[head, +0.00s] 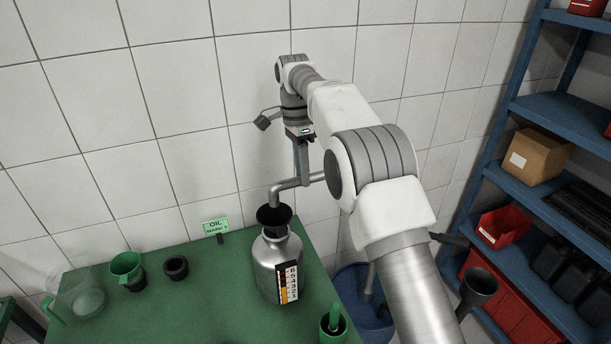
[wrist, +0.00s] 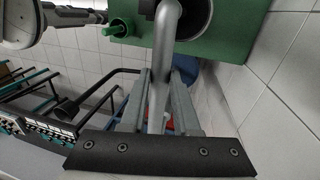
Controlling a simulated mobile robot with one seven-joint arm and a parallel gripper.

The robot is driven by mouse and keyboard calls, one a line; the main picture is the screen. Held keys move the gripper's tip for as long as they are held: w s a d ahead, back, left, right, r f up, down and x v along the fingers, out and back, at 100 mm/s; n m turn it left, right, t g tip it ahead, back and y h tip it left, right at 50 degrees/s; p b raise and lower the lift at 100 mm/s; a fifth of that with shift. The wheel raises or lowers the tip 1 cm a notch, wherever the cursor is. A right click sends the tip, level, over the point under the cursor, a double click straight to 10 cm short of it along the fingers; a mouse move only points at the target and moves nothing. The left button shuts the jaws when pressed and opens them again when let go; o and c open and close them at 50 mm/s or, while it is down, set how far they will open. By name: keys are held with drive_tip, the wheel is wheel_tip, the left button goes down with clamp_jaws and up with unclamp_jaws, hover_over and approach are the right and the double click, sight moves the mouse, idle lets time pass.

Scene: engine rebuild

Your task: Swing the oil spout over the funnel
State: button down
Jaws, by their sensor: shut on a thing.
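The oil spout (head: 291,186) is a grey bent metal pipe. Its down-turned outlet is above the black funnel (head: 273,216), with the tip close to or inside the funnel's mouth; I cannot tell if they touch. The funnel sits in the neck of a silver can (head: 279,262) with a striped label. My gripper (head: 304,183) is shut on the spout's horizontal part, right of the outlet. In the wrist view the pipe (wrist: 164,60) runs between my gripper's two fingers (wrist: 158,100), and the funnel's dark mouth (wrist: 196,18) shows partly behind it.
The green table (head: 190,315) holds a clear jug (head: 78,300), a green funnel (head: 126,265), a black ring (head: 176,267) and a green cup (head: 333,324). An "OIL" sign (head: 216,226) stands at the back. A blue bucket (head: 357,318) and dark cone (head: 480,287) are right. Tiled wall behind.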

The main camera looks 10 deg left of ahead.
drive_tip(key=shift+w+a+r, duration=0.1)
drive_tip(key=shift+w+a, duration=0.1)
drive_tip(key=shift+w, duration=0.2)
drive_tip(key=shift+r+m, duration=0.15)
drive_tip(key=shift+m, duration=0.15)
drive_tip(key=c, duration=0.7)
unclamp_jaws()
drive_tip(key=shift+w+a, duration=0.1)
drive_tip(key=shift+w, duration=0.05)
drive_tip(key=shift+o, duration=0.2)
drive_tip(key=d+r+b, duration=0.3)
drive_tip(key=d+r, duration=0.7)
drive_tip(key=d, duration=0.1)
drive_tip(key=shift+s+d+r, duration=0.2)
drive_tip(key=shift+d+r, duration=0.2)
